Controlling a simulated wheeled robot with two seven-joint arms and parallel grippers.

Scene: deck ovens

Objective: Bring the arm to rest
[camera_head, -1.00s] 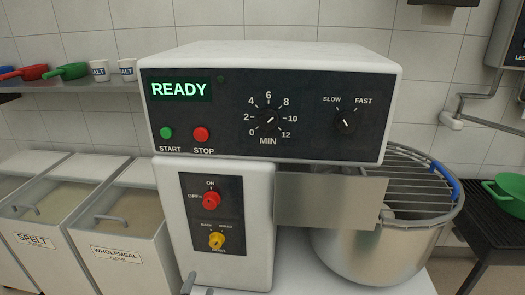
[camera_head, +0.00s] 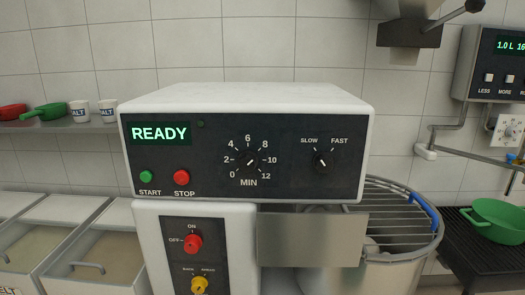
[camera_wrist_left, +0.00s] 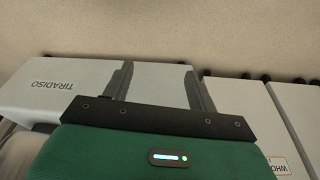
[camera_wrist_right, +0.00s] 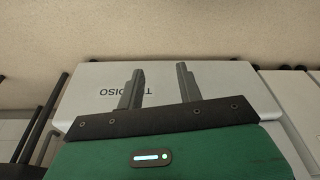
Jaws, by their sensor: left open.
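In the left wrist view my left gripper (camera_wrist_left: 157,82) is open, its two dark fingers wide apart with nothing between them. In the right wrist view my right gripper (camera_wrist_right: 160,82) is open and empty, its fingers somewhat closer together. Neither gripper shows in the head view. There the spiral mixer (camera_head: 250,100) stands ahead, its display (camera_head: 160,133) reading READY.
The mixer bowl with its wire guard (camera_head: 405,215) is at the right. A green bowl (camera_head: 497,218) sits on a dark rack (camera_head: 470,245). Flour bins (camera_head: 50,235) stand at the left, under a shelf with scoops and SALT mugs. A water panel (camera_head: 495,65) is at upper right.

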